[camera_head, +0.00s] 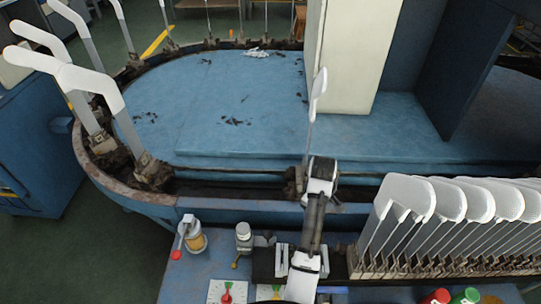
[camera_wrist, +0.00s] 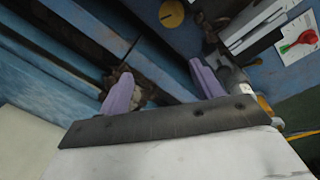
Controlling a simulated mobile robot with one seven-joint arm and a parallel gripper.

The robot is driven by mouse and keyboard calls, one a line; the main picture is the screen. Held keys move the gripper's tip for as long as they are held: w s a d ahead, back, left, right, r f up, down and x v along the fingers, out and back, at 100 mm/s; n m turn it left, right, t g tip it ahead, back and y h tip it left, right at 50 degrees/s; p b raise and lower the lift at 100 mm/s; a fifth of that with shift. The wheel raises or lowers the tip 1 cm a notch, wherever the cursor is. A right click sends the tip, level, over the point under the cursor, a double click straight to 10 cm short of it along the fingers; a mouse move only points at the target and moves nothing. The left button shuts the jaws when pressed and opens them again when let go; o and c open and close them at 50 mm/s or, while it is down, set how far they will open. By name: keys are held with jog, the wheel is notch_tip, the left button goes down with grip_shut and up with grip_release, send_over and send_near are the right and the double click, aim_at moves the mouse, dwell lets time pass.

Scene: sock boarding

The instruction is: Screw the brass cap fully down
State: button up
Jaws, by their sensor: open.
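A round, flat brass-yellow disc (camera_wrist: 171,13) shows at the top of the wrist view, apart from my fingers. It looks like the brass cap, but I cannot tell how it is seated. In the head view a small brass-coloured piece (camera_head: 236,264) lies in front of a grey-white bottle (camera_head: 244,237); I cannot tell whether it is the same thing. My gripper (camera_wrist: 162,72) is open, with two purple fingers well apart. A dark brown fitting shows behind the left finger; I see nothing clearly held. In the head view my arm hides part of the bench, and its fingers are not clear.
A jar with yellowish contents (camera_head: 197,242) stands at the bench's left. Cards with a red piece (camera_head: 227,292) lie in front. White sock forms (camera_head: 450,200) crowd the right. The blue oval machine (camera_head: 230,110) with upright forms stands behind. Red and green lids (camera_head: 470,296) are at bottom right.

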jog(key=w+a+r+t+b, duration=0.1)
jog(key=w+a+r+t, duration=0.2)
jog(key=w+a+r, duration=0.2)
jog(key=w+a+r+t+b, duration=0.1)
jog(key=w+a+r+t, duration=0.3)
jog(key=a, duration=0.5)
jog(key=shift+w+a+r+n+t+y+b, duration=0.3)
jog(key=shift+w+r+n+y+b, duration=0.1)
jog(key=shift+w+r, duration=0.5)
jog(key=shift+f, duration=0.15)
